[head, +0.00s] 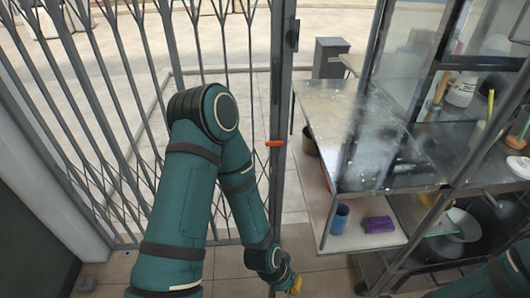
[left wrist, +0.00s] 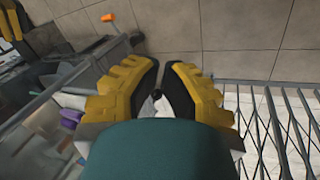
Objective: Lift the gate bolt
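The sliding lattice gate (head: 110,95) of grey bars stands at left, ending in an upright post (head: 281,100). An orange piece (head: 275,144) sticks out from this post; an orange piece (left wrist: 107,17) also shows at upper left in the left wrist view. I cannot tell whether it belongs to the bolt. My left gripper (head: 292,284), yellow with black pads, is low beside the foot of the post. My right arm only shows partly at lower right.
A metal work table (head: 350,110) stands right of the post, with a lower shelf bearing a blue cup (head: 340,219) and a purple cloth (head: 379,224). A glass-sided stall with bottles is at far right. A grey bin (head: 330,57) stands beyond the gate. Tiled floor is clear below.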

